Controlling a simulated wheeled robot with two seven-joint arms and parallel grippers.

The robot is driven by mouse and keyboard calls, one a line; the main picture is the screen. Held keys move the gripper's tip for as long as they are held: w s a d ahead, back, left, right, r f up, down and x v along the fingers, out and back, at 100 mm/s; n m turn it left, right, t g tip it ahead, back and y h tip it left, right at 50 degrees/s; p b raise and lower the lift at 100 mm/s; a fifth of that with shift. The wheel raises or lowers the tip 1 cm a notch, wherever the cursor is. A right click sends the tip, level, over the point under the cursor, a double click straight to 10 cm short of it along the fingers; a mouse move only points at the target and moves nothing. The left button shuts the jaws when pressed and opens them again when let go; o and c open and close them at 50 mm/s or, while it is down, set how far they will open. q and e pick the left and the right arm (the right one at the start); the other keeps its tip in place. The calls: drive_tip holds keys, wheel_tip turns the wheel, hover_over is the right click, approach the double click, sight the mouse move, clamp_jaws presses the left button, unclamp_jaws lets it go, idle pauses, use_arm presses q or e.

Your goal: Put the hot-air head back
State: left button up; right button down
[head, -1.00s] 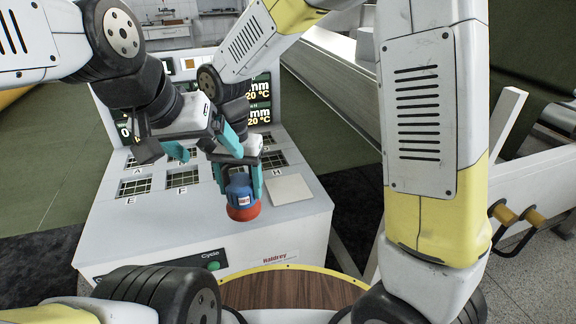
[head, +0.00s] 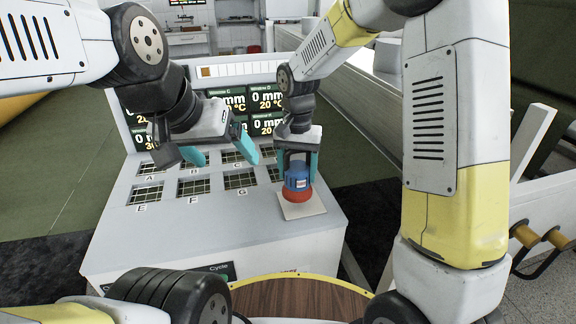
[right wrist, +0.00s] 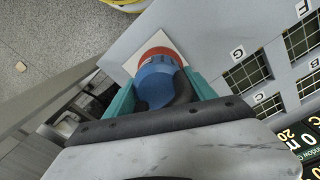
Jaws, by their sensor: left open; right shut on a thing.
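The hot-air head (head: 297,180) is a blue body with a red-orange lower end. My right gripper (head: 299,168) is shut on it, teal fingers on both sides. The head is upright over the pale square pad (head: 302,210) at the right of the machine top; I cannot tell whether it touches the pad. In the right wrist view the head (right wrist: 157,80) sits between the fingers of my right gripper (right wrist: 160,92), with the pad (right wrist: 180,42) behind it. My left gripper (head: 222,157) is open and empty above the windows, left of the right gripper.
The machine top has several gridded windows (head: 193,187) with letter labels. A display panel (head: 225,98) with readings stands behind them. A round wooden surface (head: 290,297) lies in front. The front strip of the machine top is clear.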

sight(301, 180)
drive_tip(key=shift+w+d, duration=0.45)
drive_tip(key=shift+w, duration=0.05)
drive_tip(key=shift+w+d+f, duration=0.15)
drive_tip(key=shift+f, duration=1.65)
drive_tip(key=shift+c, duration=1.5)
unclamp_jaws()
drive_tip(key=shift+f, duration=0.15)
